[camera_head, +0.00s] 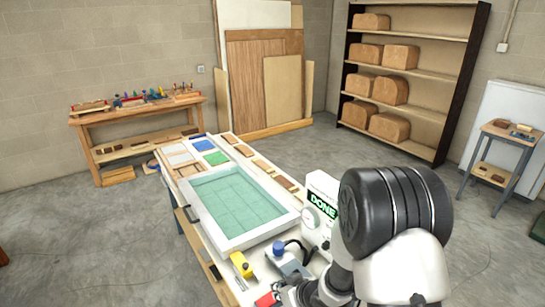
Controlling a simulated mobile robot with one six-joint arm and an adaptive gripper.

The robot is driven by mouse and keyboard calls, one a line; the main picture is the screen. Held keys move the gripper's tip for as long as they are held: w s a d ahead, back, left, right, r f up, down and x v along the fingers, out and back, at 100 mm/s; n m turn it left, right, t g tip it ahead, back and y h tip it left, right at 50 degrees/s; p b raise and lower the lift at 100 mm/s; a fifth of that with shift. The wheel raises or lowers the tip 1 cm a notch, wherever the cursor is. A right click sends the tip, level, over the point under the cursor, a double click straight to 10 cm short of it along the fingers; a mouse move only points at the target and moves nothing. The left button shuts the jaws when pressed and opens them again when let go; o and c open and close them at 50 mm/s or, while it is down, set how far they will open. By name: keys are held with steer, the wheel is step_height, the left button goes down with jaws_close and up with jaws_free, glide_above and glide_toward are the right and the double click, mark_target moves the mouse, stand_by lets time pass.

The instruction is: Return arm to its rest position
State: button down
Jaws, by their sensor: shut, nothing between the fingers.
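My arm (400,225) fills the lower right of the head view, with a large black joint and white links. It is folded close to my body. My gripper (281,294) shows small and partly cut off at the bottom edge, over the near end of the workbench (203,240). It is shut and holds nothing. A red item (266,299) is close to its tip; I cannot tell if they touch.
On the bench are a white-framed press with a green sheet (236,205), a white box reading DONE (322,205), a yellow tool (241,264) and a blue-knobbed device (284,258). A shelf (408,80) with wooden blocks stands behind. Open floor (90,240) is at left.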

steer(key=s+d+r+m+h+b, duration=0.2)
steer(key=s+d+r+h, duration=0.1)
steer(key=d+r, duration=0.35)
steer(key=s+d+r+m+h+b, duration=0.2)
steer(key=s+d+r+h+b, duration=0.1)
steer(key=d+r, duration=0.4)
steer(key=s+r+m+g+b, duration=0.1)
steer(key=s+r, duration=0.1)
steer(key=s, duration=0.9)
steer(key=s+a+r+m+g+b, duration=0.1)
steer(key=s+r+b, duration=0.1)
steer(key=s, duration=0.9)
steer(key=shift+s+r+y, duration=0.15)
steer(key=shift+r+y, duration=0.1)
steer(key=shift+y, duration=0.05)
steer(key=shift+a, duration=0.1)
